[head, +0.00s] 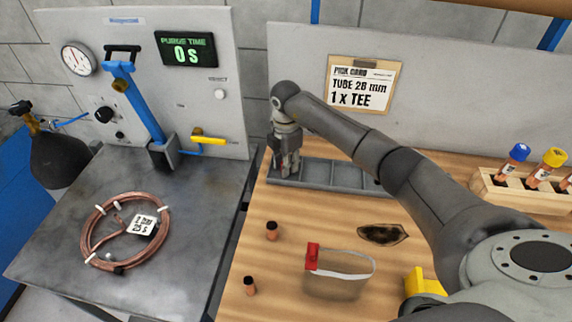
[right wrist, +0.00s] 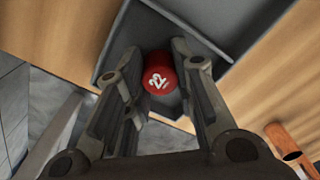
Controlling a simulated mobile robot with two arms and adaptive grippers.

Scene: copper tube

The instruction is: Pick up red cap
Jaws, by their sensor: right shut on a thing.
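The red cap (right wrist: 160,78), marked with a white 22, shows in the right wrist view between the fingers of my right gripper (right wrist: 153,62). The fingers are shut on its sides. It is at the end compartment of the grey tray (head: 330,173); I cannot tell whether it still touches the tray floor. In the head view my right gripper (head: 286,166) points down at the tray's left end and hides the cap. My left gripper is not in view.
On the wooden bench are small copper fittings (head: 272,231), a clear bag with a red part (head: 335,287), a dark patch (head: 383,234) and a yellow object (head: 424,283). A rack of bottles (head: 507,191) stands right. A copper coil (head: 108,208) lies on the left metal table.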

